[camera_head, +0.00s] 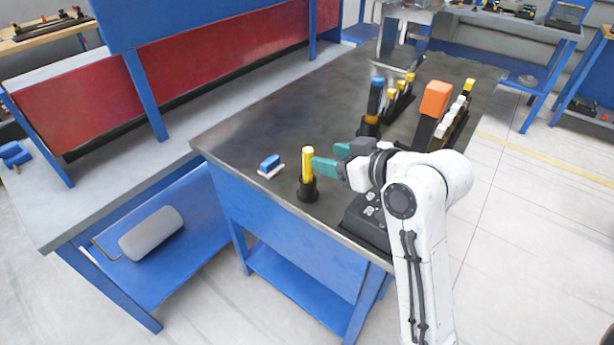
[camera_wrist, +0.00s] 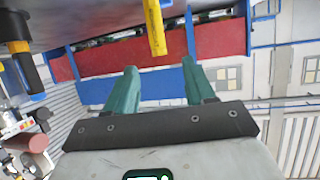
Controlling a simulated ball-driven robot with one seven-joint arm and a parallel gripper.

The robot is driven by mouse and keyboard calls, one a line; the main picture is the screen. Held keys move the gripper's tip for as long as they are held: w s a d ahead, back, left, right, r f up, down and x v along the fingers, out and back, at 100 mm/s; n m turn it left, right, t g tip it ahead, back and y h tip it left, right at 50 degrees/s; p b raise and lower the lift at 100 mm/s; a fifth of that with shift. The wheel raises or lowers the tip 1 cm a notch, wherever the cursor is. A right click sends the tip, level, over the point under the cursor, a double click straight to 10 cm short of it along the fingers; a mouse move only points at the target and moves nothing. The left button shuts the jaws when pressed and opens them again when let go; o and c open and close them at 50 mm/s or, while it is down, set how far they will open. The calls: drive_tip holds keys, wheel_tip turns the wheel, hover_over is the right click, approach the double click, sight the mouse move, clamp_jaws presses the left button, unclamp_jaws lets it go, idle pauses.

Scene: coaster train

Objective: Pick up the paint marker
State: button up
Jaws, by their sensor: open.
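The paint marker appears to be the yellow stick (camera_head: 307,163) standing upright in a round black holder (camera_head: 308,190) near the table's front edge. My gripper (camera_head: 328,158) is level with it, just to its right, with teal fingers spread and empty. In the wrist view the marker (camera_wrist: 154,28) comes down from the top edge, lined up with the gap between my fingertips (camera_wrist: 159,67). It seems to lie at or just beyond the tips; contact cannot be told.
A blue block on a white base (camera_head: 270,165) lies left of the marker on the dark tabletop (camera_head: 260,120). Behind my gripper stand a blue-topped tool (camera_head: 375,98), an orange block (camera_head: 433,102) and racks of yellow- and white-capped items (camera_head: 456,120). The tabletop's left part is clear.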

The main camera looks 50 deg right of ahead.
sight(312, 153)
drive_tip(key=x, duration=0.5)
drive_tip(key=shift+d+b, duration=0.15)
drive_tip(key=shift+b, duration=0.15)
drive_tip(key=shift+f+x, duration=0.15)
drive_tip(key=shift+x, duration=1.15)
drive_tip(key=shift+f+x, duration=0.15)
drive_tip(key=shift+x, duration=1.15)
drive_tip(key=shift+s, duration=0.15)
drive_tip(key=shift+c, duration=0.3)
clamp_jaws()
drive_tip(key=shift+r, duration=0.1)
